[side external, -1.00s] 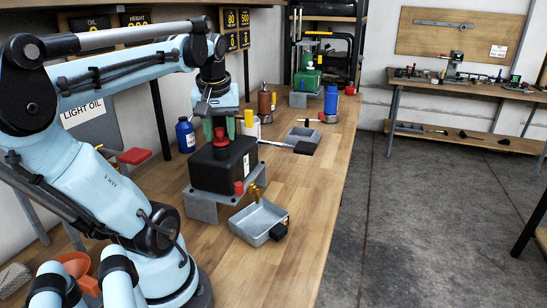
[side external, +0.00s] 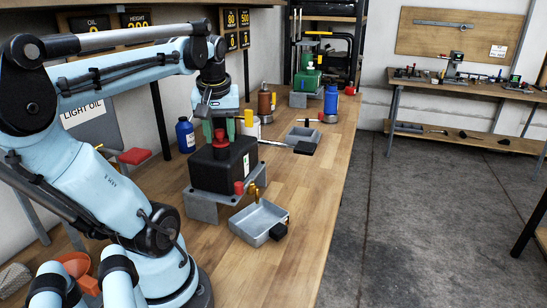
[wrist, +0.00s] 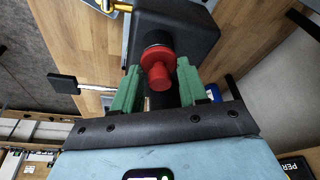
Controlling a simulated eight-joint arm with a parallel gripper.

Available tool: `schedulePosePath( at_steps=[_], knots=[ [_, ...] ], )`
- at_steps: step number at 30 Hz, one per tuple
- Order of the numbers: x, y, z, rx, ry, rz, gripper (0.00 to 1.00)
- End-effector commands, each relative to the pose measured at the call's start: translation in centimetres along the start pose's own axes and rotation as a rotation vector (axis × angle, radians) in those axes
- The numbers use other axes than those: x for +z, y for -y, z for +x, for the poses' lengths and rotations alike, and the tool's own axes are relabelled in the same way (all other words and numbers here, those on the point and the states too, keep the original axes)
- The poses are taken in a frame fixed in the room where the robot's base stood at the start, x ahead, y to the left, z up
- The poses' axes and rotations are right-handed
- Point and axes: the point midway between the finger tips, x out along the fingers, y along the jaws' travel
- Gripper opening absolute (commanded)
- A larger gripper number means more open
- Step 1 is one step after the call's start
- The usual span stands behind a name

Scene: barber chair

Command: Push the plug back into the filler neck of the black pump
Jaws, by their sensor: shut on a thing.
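The black pump (side external: 225,168) stands on a grey metal bracket on the bench. Its dark body also shows in the wrist view (wrist: 195,30). The red plug (wrist: 158,66) is at the filler neck (wrist: 157,40) on top of the pump; it also shows in the side view (side external: 221,140). The plug is lined up with the neck, but how deep it sits is hidden. My gripper (wrist: 158,85), with green fingers, is shut on the plug from above, one finger on each side. In the side view my gripper (side external: 220,127) is directly over the pump.
A grey tray (side external: 250,232) is in front of the pump, near a red knob (side external: 239,187) and a brass fitting (side external: 254,192). A blue bottle (side external: 185,135) stands behind left. Another tray (side external: 303,134) and a green pump (side external: 307,80) are farther back. The bench's right front is clear.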

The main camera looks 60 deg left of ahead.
Motion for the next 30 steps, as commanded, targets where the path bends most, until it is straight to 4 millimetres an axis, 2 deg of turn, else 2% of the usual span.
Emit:
schedulePosePath(
  at_steps=[4, 5, 10, 17, 21, 22, 30],
  knots=[
    [0.00, 0.00, 0.00, 0.000, 0.000, 0.000, 0.09],
    [0.00, 0.00, -0.01, 0.000, 0.000, 0.000, 0.44],
    [0.00, 0.00, -0.01, 0.000, 0.000, 0.000, 0.70],
    [0.00, 0.00, 0.00, 0.000, 0.000, 0.000, 0.74],
    [0.00, 0.00, 0.00, 0.000, 0.000, 0.000, 0.95],
    [0.00, 0.00, 0.00, 0.000, 0.000, 0.000, 0.98],
    [-0.02, 0.00, -0.05, 0.000, 0.000, 0.000, 0.98]
  ],
)
